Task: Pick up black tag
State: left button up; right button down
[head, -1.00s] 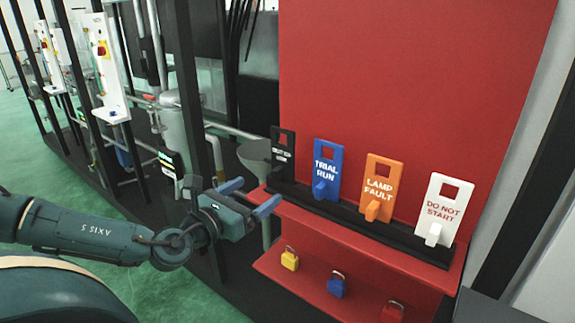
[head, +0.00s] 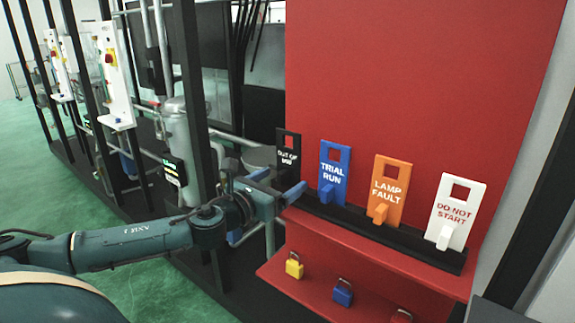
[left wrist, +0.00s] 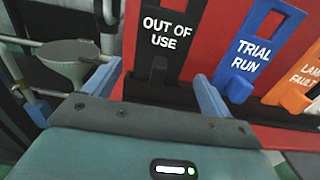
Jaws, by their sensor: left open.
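The black tag (head: 288,150) reads "OUT OF USE" and stands upright at the left end of a black rack on the red board. It also shows in the left wrist view (left wrist: 165,62), with a square hole at its top and a black peg low on its face. My left gripper (head: 279,186) is open, with blue fingers in front of the black tag. In the left wrist view the fingers (left wrist: 160,90) stand to the left and right of the tag's lower part, and nothing is held. In the head view the gripper hides the tag's lower part. My right gripper is not in view.
A blue "TRIAL RUN" tag (head: 334,168), an orange "LAMP FAULT" tag (head: 387,186) and a white "DO NOT START" tag (head: 456,205) stand right of it. A lower red shelf (head: 318,293) holds padlocks. A grey funnel (left wrist: 72,62) is left of the fingers.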

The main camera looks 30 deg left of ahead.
aim_at(292, 174)
pick_arm(q)
jog(key=w+p, duration=0.1)
jog(key=w, duration=0.3)
jog(key=shift+w, duration=0.2)
jog(key=shift+w+d+f, duration=0.1)
jog(key=shift+w+f, duration=0.1)
jog(key=shift+w, duration=0.35)
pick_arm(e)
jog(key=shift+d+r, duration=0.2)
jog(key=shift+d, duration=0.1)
pick_arm(q)
jog(key=shift+c, duration=0.4)
jog(key=c, duration=1)
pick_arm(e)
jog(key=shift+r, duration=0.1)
